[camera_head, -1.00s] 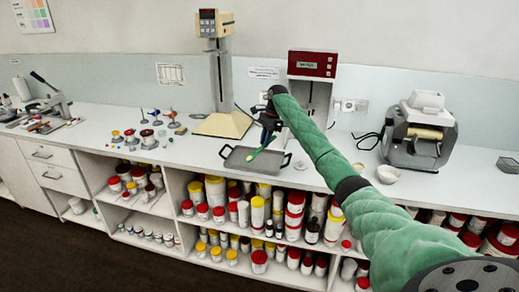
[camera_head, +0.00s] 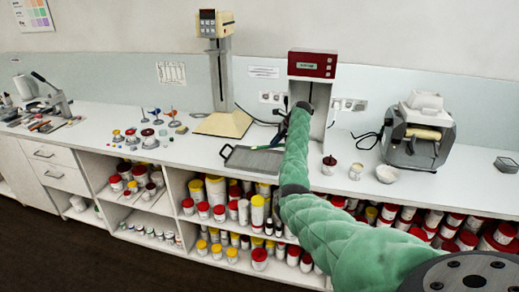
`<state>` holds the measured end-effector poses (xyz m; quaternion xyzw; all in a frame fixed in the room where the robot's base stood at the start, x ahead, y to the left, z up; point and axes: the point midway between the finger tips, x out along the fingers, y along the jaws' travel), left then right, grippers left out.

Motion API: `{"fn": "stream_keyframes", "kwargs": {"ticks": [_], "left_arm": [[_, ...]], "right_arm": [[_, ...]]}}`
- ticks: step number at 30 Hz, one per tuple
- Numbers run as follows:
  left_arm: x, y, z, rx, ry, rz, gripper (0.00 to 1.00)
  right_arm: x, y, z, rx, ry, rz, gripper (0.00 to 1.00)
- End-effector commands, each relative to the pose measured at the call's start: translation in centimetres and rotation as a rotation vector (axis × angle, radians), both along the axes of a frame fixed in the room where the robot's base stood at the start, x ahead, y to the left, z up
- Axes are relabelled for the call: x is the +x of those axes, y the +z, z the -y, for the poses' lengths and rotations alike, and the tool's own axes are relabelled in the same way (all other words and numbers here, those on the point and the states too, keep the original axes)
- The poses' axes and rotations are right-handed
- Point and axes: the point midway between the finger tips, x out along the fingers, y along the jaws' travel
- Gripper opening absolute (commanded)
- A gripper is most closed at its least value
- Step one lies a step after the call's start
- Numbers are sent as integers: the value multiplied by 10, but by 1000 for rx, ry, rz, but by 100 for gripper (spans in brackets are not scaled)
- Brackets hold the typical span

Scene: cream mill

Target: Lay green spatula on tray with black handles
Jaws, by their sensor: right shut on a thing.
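The tray with black handles (camera_head: 245,158) is a flat grey tray on the counter near its front edge, and its right part is hidden behind my right arm. My right gripper (camera_head: 281,127) is just behind and above the tray's right side, mostly hidden by my own green-sleeved arm. It is shut on the green spatula (camera_head: 268,147), of which only a thin green strip shows near the tray's back right. I cannot tell whether the spatula touches the tray. My left gripper is out of view.
A cream-based stand (camera_head: 224,124) is behind left of the tray, and a red-topped device (camera_head: 312,65) is behind my arm. Small jars (camera_head: 329,165) and a white bowl (camera_head: 387,174) stand to the right. Several small coloured items (camera_head: 147,137) are on the left.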

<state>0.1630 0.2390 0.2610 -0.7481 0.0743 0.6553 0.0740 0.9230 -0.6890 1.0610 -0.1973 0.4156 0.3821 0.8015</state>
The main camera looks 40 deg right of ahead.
Motion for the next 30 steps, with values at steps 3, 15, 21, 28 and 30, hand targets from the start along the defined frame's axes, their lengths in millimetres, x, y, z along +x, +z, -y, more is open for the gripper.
{"fn": "stream_keyframes", "kwargs": {"ticks": [3, 15, 21, 28, 30], "left_arm": [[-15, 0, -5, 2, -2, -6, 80], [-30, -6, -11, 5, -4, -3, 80], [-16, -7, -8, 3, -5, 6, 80], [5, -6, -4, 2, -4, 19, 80], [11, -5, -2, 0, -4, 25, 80]], "right_arm": [[18, -21, -17, 64, -100, 51, 0], [46, -50, -54, 125, -193, 123, 0], [46, -57, -54, 124, -192, 123, 0], [46, -67, -53, 124, -192, 123, 0], [46, -70, -53, 124, -192, 123, 0]]}}
